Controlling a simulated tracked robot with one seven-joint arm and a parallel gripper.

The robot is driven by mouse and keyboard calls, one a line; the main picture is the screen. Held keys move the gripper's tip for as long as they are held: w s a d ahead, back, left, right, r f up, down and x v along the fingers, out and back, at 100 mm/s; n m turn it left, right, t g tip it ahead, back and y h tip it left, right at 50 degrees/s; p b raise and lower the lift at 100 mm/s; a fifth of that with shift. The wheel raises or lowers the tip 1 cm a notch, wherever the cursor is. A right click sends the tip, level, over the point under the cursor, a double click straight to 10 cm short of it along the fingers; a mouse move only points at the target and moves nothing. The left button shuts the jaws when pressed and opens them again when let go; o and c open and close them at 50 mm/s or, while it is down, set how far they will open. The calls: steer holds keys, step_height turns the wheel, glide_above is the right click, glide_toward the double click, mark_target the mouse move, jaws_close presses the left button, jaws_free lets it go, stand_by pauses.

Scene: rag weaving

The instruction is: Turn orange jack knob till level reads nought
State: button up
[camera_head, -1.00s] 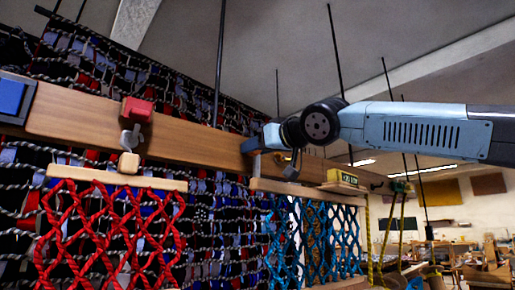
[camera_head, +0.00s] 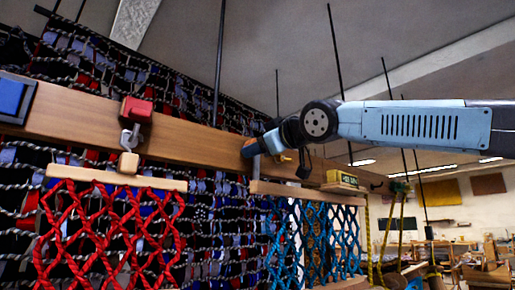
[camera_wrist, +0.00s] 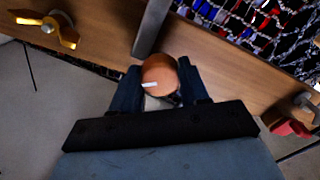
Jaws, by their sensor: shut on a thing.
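The orange knob (camera_wrist: 160,76) sits between the two dark fingers of my gripper (camera_wrist: 160,90) in the wrist view, with a white mark on its face. My gripper is shut on it. In the head view, my gripper (camera_head: 258,146) meets the wooden beam, and a bit of the orange knob (camera_head: 248,148) shows at its tip. A yellow box with a dark display (camera_head: 342,177), apparently the level, rests on a wooden bar to the right of my gripper. Its reading is too small to tell.
The long wooden beam (camera_head: 180,132) carries a red clamp (camera_head: 136,110) at left. An orange-yellow winged fitting (camera_wrist: 46,22) is on the beam near my gripper. Red netting (camera_head: 110,235) and blue netting (camera_head: 310,235) hang below, before a woven rag wall. Dark rods hang from above.

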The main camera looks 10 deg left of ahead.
steer(key=o, duration=1.1)
steer(key=shift+c, duration=0.2)
steer(key=shift+d, duration=0.1)
steer(key=v, duration=1.3)
steer(key=shift+s+d, duration=0.2)
steer(key=shift+d, duration=0.05)
steer(key=shift+f, duration=0.1)
